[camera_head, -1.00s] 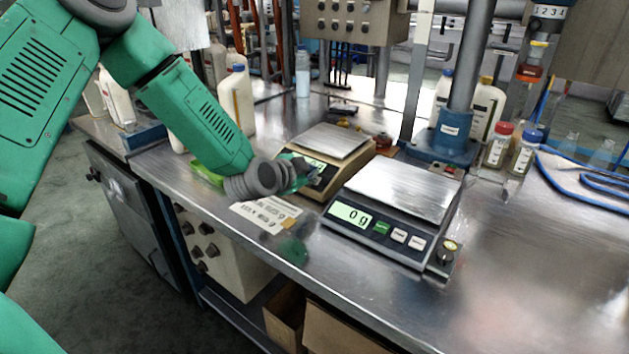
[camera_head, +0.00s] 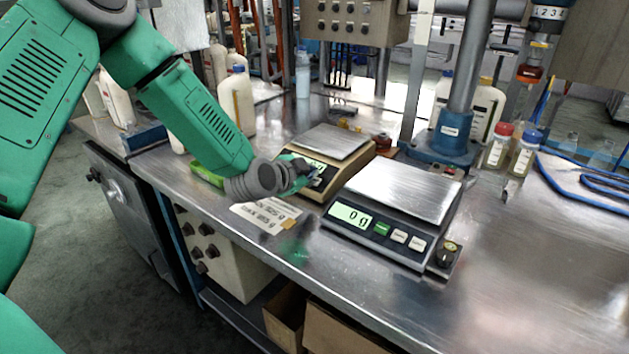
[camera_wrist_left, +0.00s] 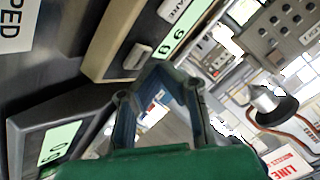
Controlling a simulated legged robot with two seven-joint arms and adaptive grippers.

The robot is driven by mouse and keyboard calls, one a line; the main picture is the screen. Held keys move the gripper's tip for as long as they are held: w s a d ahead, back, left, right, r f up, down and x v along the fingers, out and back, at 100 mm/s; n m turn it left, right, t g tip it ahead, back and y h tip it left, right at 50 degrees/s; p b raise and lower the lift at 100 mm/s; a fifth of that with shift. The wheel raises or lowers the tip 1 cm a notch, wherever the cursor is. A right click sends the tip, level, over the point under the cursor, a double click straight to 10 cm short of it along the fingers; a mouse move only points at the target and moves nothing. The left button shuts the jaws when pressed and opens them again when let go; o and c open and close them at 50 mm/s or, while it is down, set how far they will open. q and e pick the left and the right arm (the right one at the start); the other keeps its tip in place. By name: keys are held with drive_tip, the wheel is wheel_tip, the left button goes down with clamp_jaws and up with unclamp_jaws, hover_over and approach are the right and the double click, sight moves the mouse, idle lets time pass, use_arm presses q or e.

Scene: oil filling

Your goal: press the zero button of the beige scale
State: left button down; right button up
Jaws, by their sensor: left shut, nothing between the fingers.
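The beige scale (camera_head: 352,165) stands on the metal bench with a steel pan on top. My left gripper (camera_head: 312,177) is at its front panel and partly covers the display and buttons. In the left wrist view, the beige scale (camera_wrist_left: 113,38) shows its green display (camera_wrist_left: 172,43) and a pale button (camera_wrist_left: 137,56) on the dark panel. My shut left fingertips (camera_wrist_left: 158,70) are close beside that button, with nothing between them. I cannot tell whether they touch the panel, and the button's name is not readable. My right gripper is not in view.
A dark grey scale (camera_head: 395,215) reading 0 g stands close to the right of the beige one. A printed label sheet (camera_head: 266,213) lies in front on the bench. Bottles (camera_head: 236,100) stand behind my forearm. The bench is clear at right front.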

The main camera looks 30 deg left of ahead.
use_arm(q)
drive_tip(key=shift+d+f, duration=0.1)
drive_tip(key=shift+f, duration=0.05)
drive_tip(key=shift+w+d+f, duration=0.1)
drive_tip(key=shift+w, duration=0.05)
drive_tip(key=shift+w+f+b, duration=0.1)
drive_tip(key=shift+f+b, duration=0.25)
drive_tip(key=shift+f, duration=0.1)
idle(0.7)
drive_tip(key=shift+r, duration=0.1)
drive_tip(key=shift+s+r+p, duration=0.3)
drive_tip(key=shift+r+p, duration=0.4)
drive_tip(key=shift+p, duration=0.15)
drive_tip(key=r+p, duration=0.1)
drive_tip(key=s+r+p, duration=0.1)
drive_tip(key=r+p, duration=0.2)
drive_tip(key=shift+s+r, duration=0.35)
drive_tip(key=shift+s, duration=0.05)
